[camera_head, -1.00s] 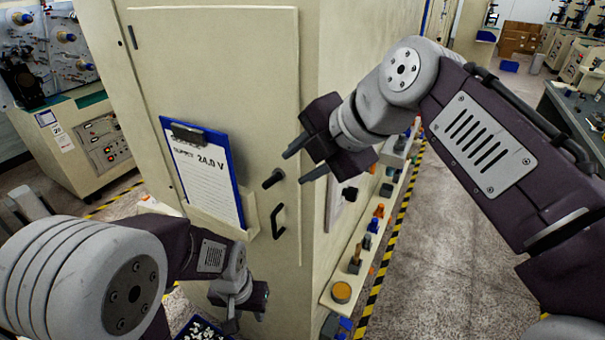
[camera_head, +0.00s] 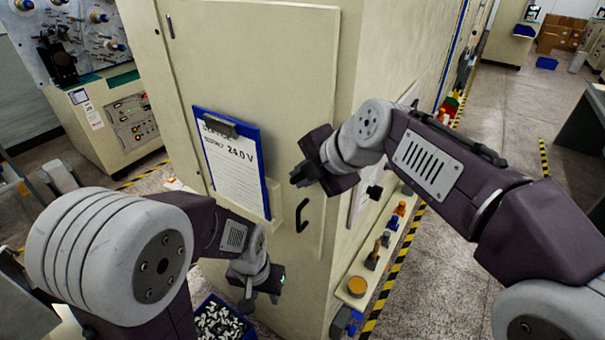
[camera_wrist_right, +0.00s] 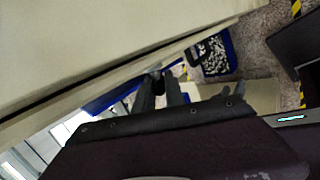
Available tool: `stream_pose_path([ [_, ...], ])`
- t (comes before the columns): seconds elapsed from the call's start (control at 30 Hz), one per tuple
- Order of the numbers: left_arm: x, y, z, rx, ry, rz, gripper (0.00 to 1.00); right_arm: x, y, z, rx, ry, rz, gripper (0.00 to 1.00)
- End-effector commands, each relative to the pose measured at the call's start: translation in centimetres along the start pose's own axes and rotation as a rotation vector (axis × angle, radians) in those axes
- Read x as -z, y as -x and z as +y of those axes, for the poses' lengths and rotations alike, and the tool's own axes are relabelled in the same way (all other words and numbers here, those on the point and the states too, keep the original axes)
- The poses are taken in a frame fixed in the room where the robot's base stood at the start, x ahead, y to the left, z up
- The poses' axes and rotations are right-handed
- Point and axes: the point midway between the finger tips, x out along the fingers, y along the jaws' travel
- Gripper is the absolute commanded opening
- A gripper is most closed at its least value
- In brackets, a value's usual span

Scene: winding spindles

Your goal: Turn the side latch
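The black side latch is on the beige cabinet door (camera_head: 290,60), right of the clipboard. In the head view my right gripper (camera_head: 301,175) covers it at the door's right edge. In the right wrist view the dark end of the latch (camera_wrist_right: 157,73) shows between the fingertips of my right gripper (camera_wrist_right: 158,85). The fingers are close together and appear shut on it. My left gripper (camera_head: 262,296) hangs low in front of the cabinet, away from the latch, its fingers apart and empty.
A black pull handle (camera_head: 303,215) is just below the latch. A blue clipboard (camera_head: 236,160) hangs on the door. A blue bin of small parts (camera_head: 221,320) is below my left gripper. A ledge with buttons (camera_head: 357,287) runs along the cabinet's side.

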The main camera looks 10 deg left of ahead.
Motion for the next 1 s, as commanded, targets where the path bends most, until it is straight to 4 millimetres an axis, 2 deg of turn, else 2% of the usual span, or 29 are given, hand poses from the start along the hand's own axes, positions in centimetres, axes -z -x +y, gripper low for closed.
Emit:
stream_pose_path([
  [0.23, -0.1, -0.4, 0.0, 0.0, 0.0, 0.0, 0.36, 0.0, 0.0, 0.0, -0.008, -0.001, 0.0, 0.0],
  [0.37, -0.2, -2.2, 0.0, 0.0, 0.0, 0.0, 0.36, -0.1, -0.3, -0.4, -0.039, -0.006, 0.003, 0.0],
  [0.47, -0.5, -4.7, -0.1, 0.0, 0.0, 0.0, 0.36, -0.1, -0.7, -0.8, -0.084, -0.014, 0.011, 0.0],
  [0.57, -0.8, -8.0, -0.2, 0.0, 0.0, 0.0, 0.36, -0.2, -1.1, -1.1, -0.149, -0.025, 0.022, 0.0],
  [0.8, -1.8, -17.2, -0.3, 0.0, 0.0, 0.0, 0.36, -0.2, -1.4, -1.7, -0.35, -0.059, 0.061, 0.0],
  [1.0, -2.5, -23.7, -0.5, 0.0, 0.0, 0.0, 0.36, -0.2, -1.3, -1.8, -0.512, -0.089, 0.097, 0.0],
])
